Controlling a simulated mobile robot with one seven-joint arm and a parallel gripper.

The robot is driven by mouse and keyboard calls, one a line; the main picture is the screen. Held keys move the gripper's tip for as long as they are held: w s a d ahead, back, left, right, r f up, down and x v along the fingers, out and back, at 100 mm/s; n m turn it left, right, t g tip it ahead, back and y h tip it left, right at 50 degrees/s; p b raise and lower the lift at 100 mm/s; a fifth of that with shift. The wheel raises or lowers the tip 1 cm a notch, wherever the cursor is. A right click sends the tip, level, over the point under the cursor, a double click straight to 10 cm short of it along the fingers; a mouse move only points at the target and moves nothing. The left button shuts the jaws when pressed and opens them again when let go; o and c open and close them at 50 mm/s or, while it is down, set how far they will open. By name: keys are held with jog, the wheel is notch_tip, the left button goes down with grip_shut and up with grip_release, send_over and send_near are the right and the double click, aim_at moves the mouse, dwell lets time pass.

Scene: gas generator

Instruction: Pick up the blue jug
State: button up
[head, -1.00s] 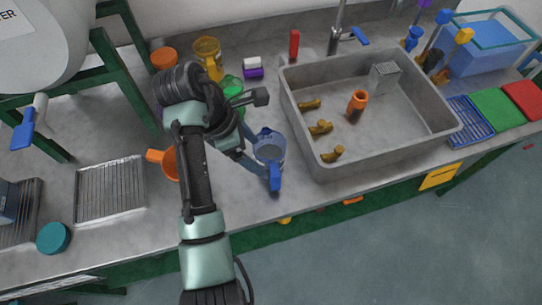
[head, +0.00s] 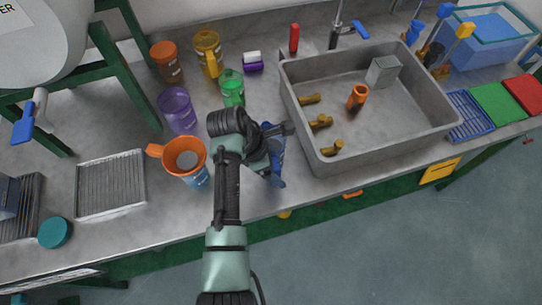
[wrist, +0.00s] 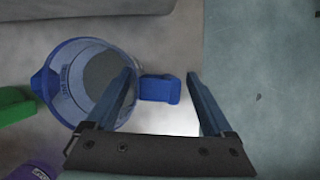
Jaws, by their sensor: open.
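The blue jug stands on the metal counter between my arm and the sink; in the head view my gripper and wrist hide most of it, with a blue part (head: 275,150) showing. In the wrist view the jug (wrist: 62,85) is seen from above, with a blue rim, a clear body and a blue handle (wrist: 160,89) pointing right. My gripper (wrist: 160,80) is open. Its two fingers lie to either side of the handle in this view, the left one overlapping the jug's mouth. I cannot tell how far the fingertips are above the handle.
The grey sink (head: 318,152) is close on the right. The counter's front edge is near the blue jug.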

jog(key=shift+c, duration=0.2)
grip_shut()
jog(key=shift+r, duration=0.15)
dwell(0.3)
notch_tip(320, 180, up, 10)
jog(key=shift+f, duration=0.1)
dwell(0.3)
